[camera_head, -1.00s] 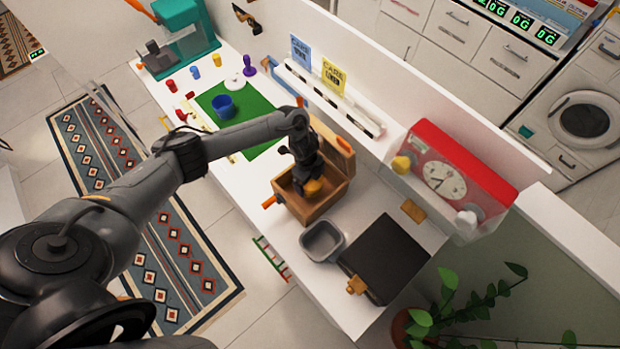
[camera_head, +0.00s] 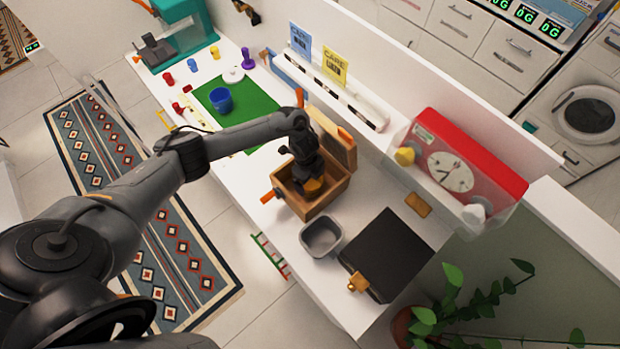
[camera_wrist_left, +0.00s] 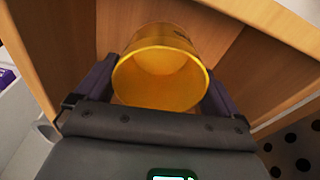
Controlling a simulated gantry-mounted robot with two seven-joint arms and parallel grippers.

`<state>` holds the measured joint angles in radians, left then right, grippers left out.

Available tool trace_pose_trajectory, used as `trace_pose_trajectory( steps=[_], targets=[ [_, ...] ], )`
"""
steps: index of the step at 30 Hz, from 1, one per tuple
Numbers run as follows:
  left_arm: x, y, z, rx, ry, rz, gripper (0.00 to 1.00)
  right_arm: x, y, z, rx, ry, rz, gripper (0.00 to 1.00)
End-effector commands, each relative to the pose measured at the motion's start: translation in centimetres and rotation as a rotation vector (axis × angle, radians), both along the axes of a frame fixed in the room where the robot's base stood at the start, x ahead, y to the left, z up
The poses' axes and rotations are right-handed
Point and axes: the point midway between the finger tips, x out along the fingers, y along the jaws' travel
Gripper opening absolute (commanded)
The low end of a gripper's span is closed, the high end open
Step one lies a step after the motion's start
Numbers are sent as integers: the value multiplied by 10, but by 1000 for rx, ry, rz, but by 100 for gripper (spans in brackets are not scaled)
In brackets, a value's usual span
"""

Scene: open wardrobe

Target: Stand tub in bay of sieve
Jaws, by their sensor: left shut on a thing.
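A yellow tub (camera_head: 314,187) is inside an open wooden box (camera_head: 327,198). My left gripper (camera_head: 312,176) reaches down into the box from above and is shut on the tub. In the left wrist view the tub (camera_wrist_left: 160,78) sits between the two dark fingers, its round open mouth facing the camera and its inside empty. Wooden walls (camera_wrist_left: 255,70) surround it there. I cannot tell if the tub's base touches the box floor. I cannot pick out a sieve with certainty. My right gripper is not in view.
The box's raised lid (camera_head: 334,138) stands behind it. A grey bin (camera_head: 322,238) and a dark flat panel (camera_head: 388,255) are in front. A red clock unit (camera_head: 470,160) stands at the right. A blue cup (camera_head: 220,100) is on a green mat (camera_head: 258,106).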

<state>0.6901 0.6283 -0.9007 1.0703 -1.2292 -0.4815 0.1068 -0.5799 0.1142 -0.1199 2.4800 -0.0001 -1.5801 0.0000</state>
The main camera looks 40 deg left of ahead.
Motion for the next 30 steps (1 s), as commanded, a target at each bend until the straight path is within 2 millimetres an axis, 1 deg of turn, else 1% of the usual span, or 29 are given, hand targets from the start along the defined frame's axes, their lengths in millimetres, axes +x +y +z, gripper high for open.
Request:
trace_pose_trajectory(
  steps=[28,29,30],
  targets=[
    [0,0,-9,0,0,0,65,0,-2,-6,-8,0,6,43],
    [0,0,-8,0,0,0,100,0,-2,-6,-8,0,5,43],
    [0,0,-8,0,0,0,100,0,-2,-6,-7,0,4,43]
  ],
)
